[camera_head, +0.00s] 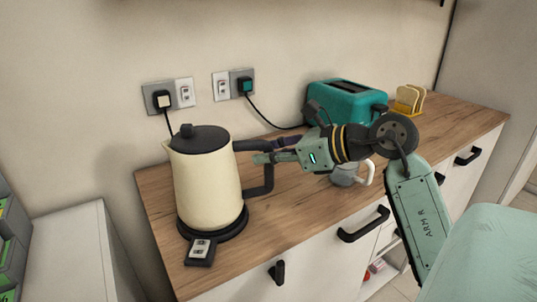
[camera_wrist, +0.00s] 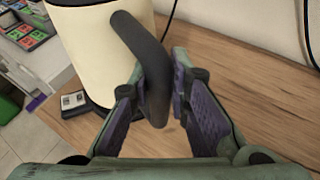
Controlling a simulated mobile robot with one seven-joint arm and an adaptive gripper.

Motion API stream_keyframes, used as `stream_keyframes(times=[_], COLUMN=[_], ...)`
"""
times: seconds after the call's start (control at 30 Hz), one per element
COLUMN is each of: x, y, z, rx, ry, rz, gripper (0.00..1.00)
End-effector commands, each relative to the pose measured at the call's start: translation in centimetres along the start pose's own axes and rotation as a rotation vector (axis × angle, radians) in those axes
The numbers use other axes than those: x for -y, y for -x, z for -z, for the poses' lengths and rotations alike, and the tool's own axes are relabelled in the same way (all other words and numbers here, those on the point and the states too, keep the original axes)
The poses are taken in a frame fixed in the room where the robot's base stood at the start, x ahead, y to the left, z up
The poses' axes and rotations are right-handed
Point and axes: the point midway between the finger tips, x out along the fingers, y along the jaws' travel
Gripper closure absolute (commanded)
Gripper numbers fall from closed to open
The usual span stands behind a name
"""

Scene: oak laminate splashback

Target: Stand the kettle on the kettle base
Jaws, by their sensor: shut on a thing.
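The cream kettle (camera_head: 205,182) with a dark lid and dark handle (camera_head: 267,178) is upright at the left end of the worktop. It is over the black kettle base (camera_head: 240,230), and no gap shows between them. The base has a switch panel (camera_head: 201,249) at its front, also seen in the wrist view (camera_wrist: 74,101). My gripper (camera_head: 262,158) reaches in from the right. In the wrist view, its purple-padded fingers (camera_wrist: 158,95) are either side of the handle (camera_wrist: 150,60), and it is shut on the handle.
A teal toaster (camera_head: 345,102) stands against the wall behind my arm, with a toast rack (camera_head: 408,100) beyond it. A grey-white mug (camera_head: 345,176) stands below my gripper. Two wall sockets have plugs with cords. Some bare worktop (camera_head: 290,205) lies right of the kettle.

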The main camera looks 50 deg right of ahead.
Motion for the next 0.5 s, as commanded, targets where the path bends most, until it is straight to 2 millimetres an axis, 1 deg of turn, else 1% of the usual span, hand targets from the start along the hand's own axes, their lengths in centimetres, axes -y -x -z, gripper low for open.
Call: stream_keyframes(times=[0.5], x=[0.01], y=[-0.21], z=[0.57], rx=[0.006], ry=[0.000], rz=[0.001], gripper=[1.00])
